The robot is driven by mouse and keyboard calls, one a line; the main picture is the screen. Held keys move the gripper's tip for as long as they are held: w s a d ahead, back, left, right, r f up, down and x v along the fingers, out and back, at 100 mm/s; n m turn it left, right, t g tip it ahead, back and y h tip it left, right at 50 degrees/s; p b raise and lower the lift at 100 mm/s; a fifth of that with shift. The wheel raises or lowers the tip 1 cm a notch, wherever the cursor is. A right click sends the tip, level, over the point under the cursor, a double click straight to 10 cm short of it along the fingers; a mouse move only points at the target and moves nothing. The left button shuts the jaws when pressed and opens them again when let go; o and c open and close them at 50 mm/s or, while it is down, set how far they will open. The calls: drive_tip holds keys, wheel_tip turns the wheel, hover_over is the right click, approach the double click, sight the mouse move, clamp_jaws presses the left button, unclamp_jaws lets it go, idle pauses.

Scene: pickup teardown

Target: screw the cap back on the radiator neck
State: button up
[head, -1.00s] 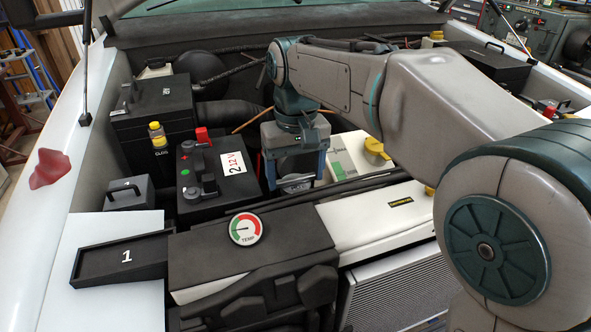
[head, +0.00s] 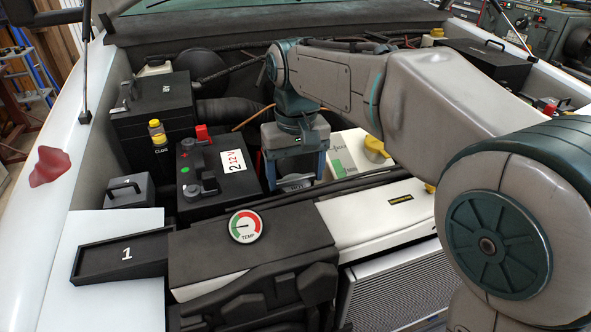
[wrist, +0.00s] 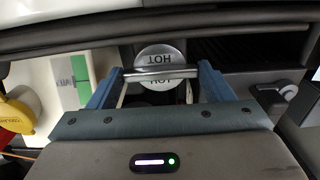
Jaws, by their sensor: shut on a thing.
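The cap (wrist: 160,55) is a silver disc marked HOT, with a metal bar (wrist: 160,72) across its top. In the wrist view it reads upside down. My gripper (wrist: 160,75) is shut on this bar, with one blue finger at each end. In the head view my gripper (head: 295,172) points down between the black battery and a white reservoir, and the cap (head: 294,184) shows between its fingers. The radiator neck is not visible, so I cannot tell whether the cap touches it.
The 12 V battery (head: 213,174) stands left of my gripper. The white reservoir with a yellow cap (head: 352,153) is close on the right. Dark hoses (head: 345,187) run just in front. A tray marked 1 (head: 88,271) and a temperature gauge (head: 245,227) lie nearer, at left.

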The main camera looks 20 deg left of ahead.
drive_tip(key=o, duration=1)
drive_tip(key=shift+o, duration=0.2)
